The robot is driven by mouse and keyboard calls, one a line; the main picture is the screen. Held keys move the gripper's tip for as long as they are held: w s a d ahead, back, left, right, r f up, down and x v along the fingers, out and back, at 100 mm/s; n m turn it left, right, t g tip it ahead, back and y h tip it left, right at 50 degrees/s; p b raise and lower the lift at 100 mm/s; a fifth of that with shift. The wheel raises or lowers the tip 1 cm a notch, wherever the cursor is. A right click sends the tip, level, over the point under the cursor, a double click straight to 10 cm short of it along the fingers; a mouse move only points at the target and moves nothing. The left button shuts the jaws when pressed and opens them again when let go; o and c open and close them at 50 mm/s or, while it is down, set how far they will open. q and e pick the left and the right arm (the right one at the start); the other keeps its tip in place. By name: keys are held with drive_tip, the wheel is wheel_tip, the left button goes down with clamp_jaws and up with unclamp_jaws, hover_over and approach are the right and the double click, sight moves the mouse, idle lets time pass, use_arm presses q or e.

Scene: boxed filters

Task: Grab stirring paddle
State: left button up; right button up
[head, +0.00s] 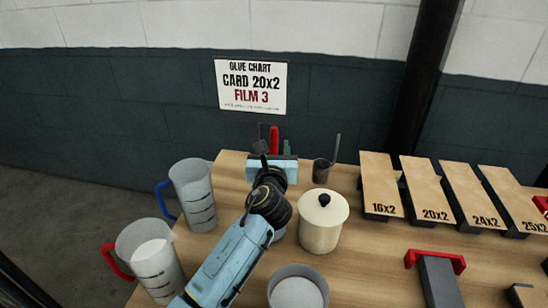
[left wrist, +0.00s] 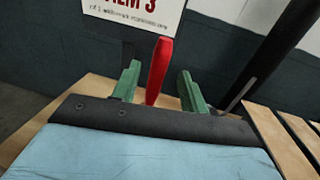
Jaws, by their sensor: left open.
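A red upright handle (head: 274,140), which looks like the stirring paddle, stands at the back edge of the wooden table. My left gripper (head: 275,146) is at the back of the table, its light blue body in front of the handle. In the left wrist view the red handle (left wrist: 160,70) stands between the two green fingers of my left gripper (left wrist: 157,82). The fingers are apart, with a visible gap to the handle on the right side. The handle's lower part is hidden behind the gripper body. My right gripper is not in view.
A dark cup (head: 321,172) with a thin grey rod stands just right of the gripper. A cream lidded pot (head: 318,232) is close to my arm. Jugs with blue (head: 193,190) and red (head: 150,262) handles stand left. Labelled boards (head: 380,185) fill the right.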

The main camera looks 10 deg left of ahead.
sight(274, 142)
use_arm(q)
drive_tip(key=w, duration=0.2)
drive_tip(key=w+b, duration=0.1)
drive_tip(key=w, duration=0.1)
drive_tip(key=shift+a, duration=0.4)
drive_tip(key=shift+c, duration=0.4)
clamp_jaws()
